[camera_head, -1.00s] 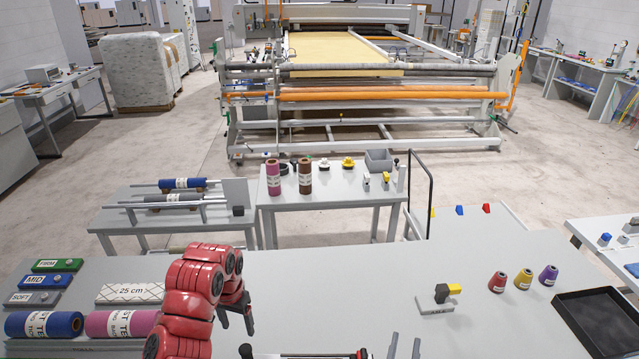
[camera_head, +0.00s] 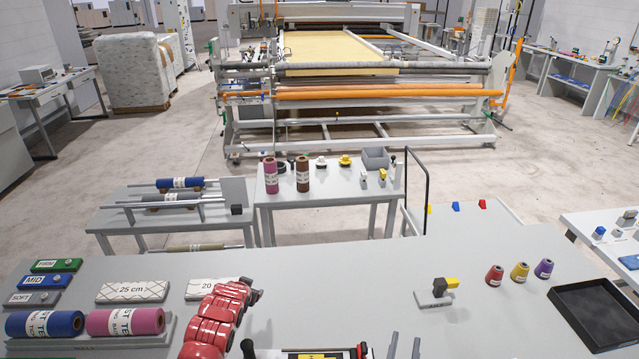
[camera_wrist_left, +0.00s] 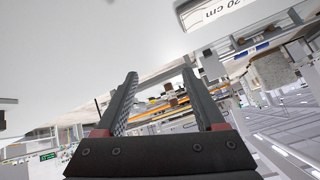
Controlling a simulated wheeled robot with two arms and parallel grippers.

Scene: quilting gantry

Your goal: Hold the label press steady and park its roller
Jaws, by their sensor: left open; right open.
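A small device with a flat grey base, an upright grey part and a black-and-yellow block, which looks like the label press (camera_head: 435,292), stands upright on the right half of the near table. I cannot make out its roller. My left gripper (camera_head: 255,287) is at the end of the red arm, beside the 20 cm board (camera_head: 212,289), far left of the press. In the left wrist view its fingers (camera_wrist_left: 159,73) are open with nothing between.
Red, yellow and purple cones (camera_head: 520,272) and a black tray (camera_head: 597,315) are right of the press. Blue and pink rolls (camera_head: 125,321) lie at left. A dark bar-like item (camera_head: 305,354) is cut off at the bottom edge. The table's middle is clear.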

